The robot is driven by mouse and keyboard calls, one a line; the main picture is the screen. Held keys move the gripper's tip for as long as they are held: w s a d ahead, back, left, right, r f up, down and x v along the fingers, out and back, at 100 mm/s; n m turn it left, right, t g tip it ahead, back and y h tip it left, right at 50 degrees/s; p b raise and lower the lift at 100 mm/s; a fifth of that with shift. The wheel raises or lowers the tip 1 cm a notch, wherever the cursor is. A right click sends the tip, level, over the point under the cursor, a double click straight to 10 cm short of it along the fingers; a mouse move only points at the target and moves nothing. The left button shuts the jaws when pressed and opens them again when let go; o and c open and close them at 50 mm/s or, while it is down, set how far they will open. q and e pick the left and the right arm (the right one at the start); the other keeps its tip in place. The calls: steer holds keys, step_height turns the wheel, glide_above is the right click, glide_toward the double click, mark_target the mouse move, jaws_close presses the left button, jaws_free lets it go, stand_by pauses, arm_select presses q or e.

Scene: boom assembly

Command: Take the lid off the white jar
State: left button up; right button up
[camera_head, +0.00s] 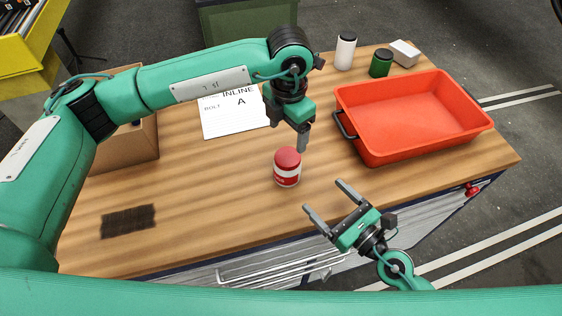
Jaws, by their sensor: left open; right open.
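A white jar (288,178) with a red label stands upright on the wooden table near its middle. Its red lid (287,158) sits on top of it. My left gripper (289,132) points down from above, just behind the jar in the picture. It is open and looks apart from the lid. My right gripper (325,197) comes in from the front edge, to the lower right of the jar. Its two fingers are open and empty, pointing toward the jar without touching it.
A red-orange tray (415,149) with a dark handle stands to the right. A white bottle (345,53), a green jar (381,64) and a white box (404,53) are at the back. A paper sheet (225,118), a cardboard box (132,146) and a dark mat (128,221) lie left.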

mark_target(296, 168)
arm_select(q)
steer(key=shift+s+d+r, duration=0.1)
steer(key=shift+s+d, duration=0.1)
steer(key=shift+s, duration=0.05)
arm_select(e)
steer(key=shift+w+a+r, duration=0.1)
steer(key=shift+w+a, duration=0.2)
steer(key=shift+w, duration=0.05)
arm_select(q)
steer(key=shift+w+a, duration=0.1)
arm_select(e)
steer(key=x, duration=1.2)
steer(key=shift+a, duration=0.15)
